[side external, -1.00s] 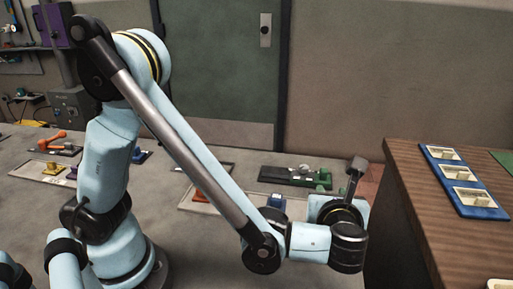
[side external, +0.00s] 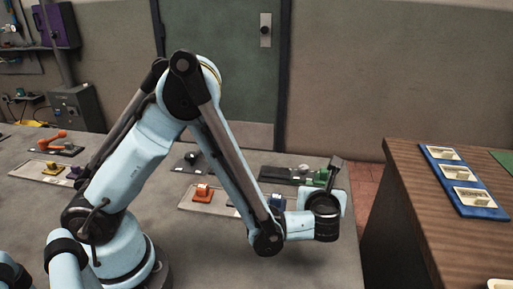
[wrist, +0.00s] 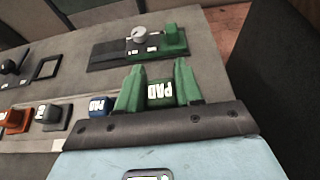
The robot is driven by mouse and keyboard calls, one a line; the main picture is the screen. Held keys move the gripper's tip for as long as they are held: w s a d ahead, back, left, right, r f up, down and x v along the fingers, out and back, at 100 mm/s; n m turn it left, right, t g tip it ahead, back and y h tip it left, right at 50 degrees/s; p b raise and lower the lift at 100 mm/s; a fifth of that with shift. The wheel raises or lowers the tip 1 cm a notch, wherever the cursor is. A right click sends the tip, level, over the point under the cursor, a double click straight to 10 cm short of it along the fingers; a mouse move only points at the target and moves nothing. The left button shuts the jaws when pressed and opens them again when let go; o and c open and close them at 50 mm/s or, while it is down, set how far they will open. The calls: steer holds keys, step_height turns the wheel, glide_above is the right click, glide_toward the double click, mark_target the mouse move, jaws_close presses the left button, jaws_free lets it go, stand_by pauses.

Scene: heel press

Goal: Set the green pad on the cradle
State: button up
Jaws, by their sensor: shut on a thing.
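My gripper (wrist: 158,68) is shut on the green pad (wrist: 160,94), marked PAD, which shows between its two green fingers in the wrist view. In that view, a dark base plate (wrist: 108,57) lies beyond the fingertips, apart from the pad. It carries a green block (wrist: 174,40) at its right end and a round grey knob (wrist: 139,34) beside it. I cannot tell which part is the cradle. In the side view the same plate (side external: 276,174) lies behind my wrist, and the held pad is hidden by my arm.
A blue pad (wrist: 99,110), a grey block (wrist: 50,116) and an orange block (wrist: 14,119) stand left of my gripper. A dark fixture with an empty frame (wrist: 47,68) lies at the far left. A wooden table (side external: 420,205) with a blue tray (side external: 432,153) stands at the right.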

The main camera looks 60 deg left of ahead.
steer(key=shift+x, duration=0.9)
steer(key=shift+s+a+f, duration=0.1)
steer(key=shift+f, duration=1.85)
steer(key=o, duration=1)
steer(key=shift+o, duration=0.2)
